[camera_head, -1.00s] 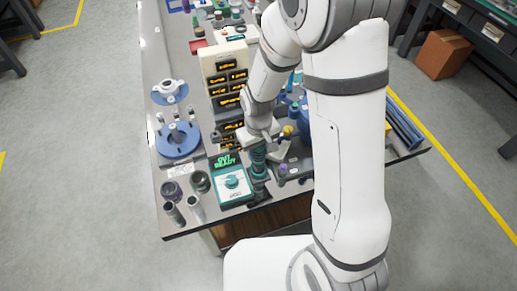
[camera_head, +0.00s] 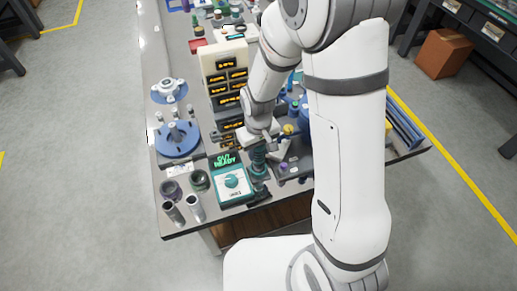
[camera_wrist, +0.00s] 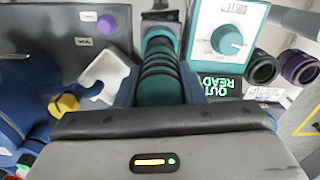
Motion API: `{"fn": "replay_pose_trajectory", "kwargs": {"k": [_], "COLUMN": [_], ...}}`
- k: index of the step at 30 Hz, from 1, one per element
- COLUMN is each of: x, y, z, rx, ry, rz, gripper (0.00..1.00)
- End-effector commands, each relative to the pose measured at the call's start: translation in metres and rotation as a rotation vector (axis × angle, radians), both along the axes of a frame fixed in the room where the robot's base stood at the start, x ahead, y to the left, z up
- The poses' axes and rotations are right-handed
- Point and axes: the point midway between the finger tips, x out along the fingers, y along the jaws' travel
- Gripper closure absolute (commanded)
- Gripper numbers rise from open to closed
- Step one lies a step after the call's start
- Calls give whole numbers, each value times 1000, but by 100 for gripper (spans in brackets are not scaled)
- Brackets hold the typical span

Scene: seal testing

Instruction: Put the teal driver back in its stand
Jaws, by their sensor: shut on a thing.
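The teal driver, with dark ribs on its grip, stands roughly upright at the front of the bench in the head view (camera_head: 258,160). My gripper (camera_head: 264,147) is shut on its grip from above. In the wrist view the driver (camera_wrist: 160,70) lies between the two fingers of my gripper (camera_wrist: 160,88). The driver's lower end is by a dark block (camera_head: 258,199) at the bench's front edge, which may be its stand. I cannot tell whether the tip is inside it.
A teal-and-white dial box (camera_head: 233,182) reading "OUT READY" stands close left of the driver. Dark rings and metal cylinders (camera_head: 195,208) are farther left. A grey block with a purple knob (camera_head: 284,167) is close right. A blue flanged part (camera_head: 178,141) stands behind on the left.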

Motion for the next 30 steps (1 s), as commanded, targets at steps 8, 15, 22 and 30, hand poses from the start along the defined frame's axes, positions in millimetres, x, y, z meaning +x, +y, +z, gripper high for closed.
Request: {"fn": "replay_pose_trajectory", "kwargs": {"k": [8,15,22,30], "x": [1,0,0,0], "y": [0,0,0,0], "z": [-1,-1,-1,13], "rx": [1,0,0,0], "ry": [-2,-1,0,0], "rz": [0,1,1,1], "gripper": [92,46,39,39]}}
